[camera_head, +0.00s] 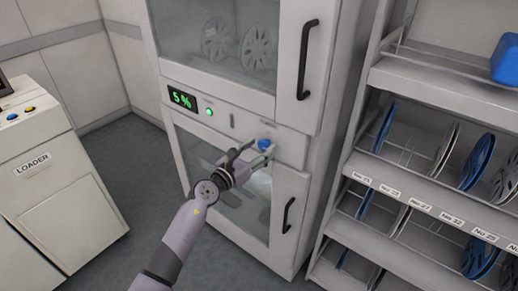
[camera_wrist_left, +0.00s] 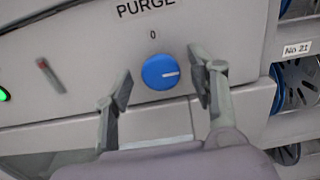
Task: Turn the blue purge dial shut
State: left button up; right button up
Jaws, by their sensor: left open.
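The blue purge dial (camera_wrist_left: 160,72) is on the cabinet's front panel, under the word PURGE and a 0 mark. Its white pointer line points to the right, away from the 0 above it. The dial also shows in the head view (camera_head: 264,144), just beyond my left gripper. My left gripper (camera_wrist_left: 163,88) is open, with one finger on each side of the dial. Gaps show between the fingers and the dial in the wrist view. The gripper also shows in the head view (camera_head: 251,153), in front of the panel. My right gripper is not in view.
The cabinet (camera_head: 235,122) has a 5 % display (camera_head: 182,99), a green light (camera_head: 209,112) and dark door handles above (camera_head: 307,60) and below (camera_head: 288,215) the panel. A reel rack (camera_head: 425,175) stands close on the right. A loader (camera_head: 50,175) stands at left, with open floor between.

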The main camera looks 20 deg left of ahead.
pick_arm(q)
jog(key=shift+w, duration=0.15)
jog(key=c, duration=1.1)
